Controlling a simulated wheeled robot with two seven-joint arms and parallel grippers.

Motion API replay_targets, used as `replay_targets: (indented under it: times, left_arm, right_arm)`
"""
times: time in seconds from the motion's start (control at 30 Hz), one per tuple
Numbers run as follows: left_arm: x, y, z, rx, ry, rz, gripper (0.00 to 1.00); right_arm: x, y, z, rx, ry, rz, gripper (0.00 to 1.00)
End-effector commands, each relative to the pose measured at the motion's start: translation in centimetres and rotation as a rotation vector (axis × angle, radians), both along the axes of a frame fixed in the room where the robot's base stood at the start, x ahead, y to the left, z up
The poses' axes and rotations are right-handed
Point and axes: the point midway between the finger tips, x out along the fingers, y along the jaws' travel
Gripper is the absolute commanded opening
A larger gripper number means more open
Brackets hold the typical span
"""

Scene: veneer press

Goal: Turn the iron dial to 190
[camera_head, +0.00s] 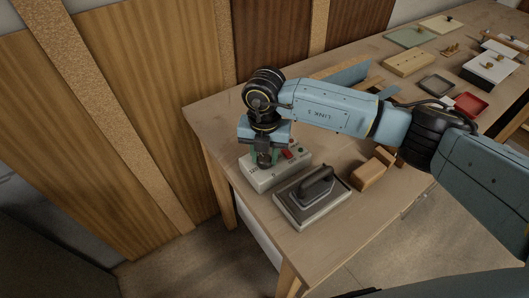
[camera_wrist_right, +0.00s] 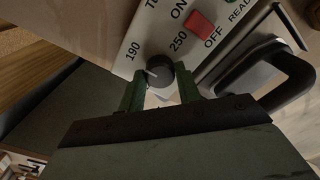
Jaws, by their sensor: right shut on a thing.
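The control box (camera_head: 258,182) is pale with a dark round dial, printed marks and a red switch (camera_wrist_right: 201,22). In the right wrist view the dial (camera_wrist_right: 159,69) lies between the green fingers of my right gripper (camera_wrist_right: 160,86). The marks 190 and 250 are printed beside the dial. A small light line shows on the dial, but I cannot tell for sure which mark it points to. In the head view my right gripper (camera_head: 266,156) points down at the box and hides the dial. It is shut on the dial. My left gripper is not in view.
A dark-handled iron (camera_head: 312,198) stands on the bench right beside the box. Wooden blocks (camera_head: 370,174) lie beyond it, under my right arm. A red tray (camera_head: 470,105) and several boards lie farther back. The bench's front left corner is clear.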

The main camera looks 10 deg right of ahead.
Motion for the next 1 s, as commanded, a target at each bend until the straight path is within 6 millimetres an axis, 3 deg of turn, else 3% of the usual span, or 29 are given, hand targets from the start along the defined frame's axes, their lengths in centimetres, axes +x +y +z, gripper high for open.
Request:
replay_targets:
  times: [0.47, 0.5, 0.63, 1.0]
  left_arm:
    - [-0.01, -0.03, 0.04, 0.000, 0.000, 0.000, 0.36]
    - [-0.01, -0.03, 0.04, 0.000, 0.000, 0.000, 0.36]
    - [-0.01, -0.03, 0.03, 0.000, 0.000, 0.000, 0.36]
    - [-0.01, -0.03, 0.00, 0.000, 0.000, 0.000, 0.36]
  right_arm:
    - [0.13, 0.00, 0.16, 0.000, -0.004, -0.015, 0.11]
    - [0.13, 0.00, 0.17, 0.000, -0.004, -0.015, 0.36]
    - [0.10, 0.00, 0.13, 0.001, -0.004, -0.014, 0.53]
    - [0.07, 0.01, 0.46, 0.001, -0.001, -0.014, 0.55]
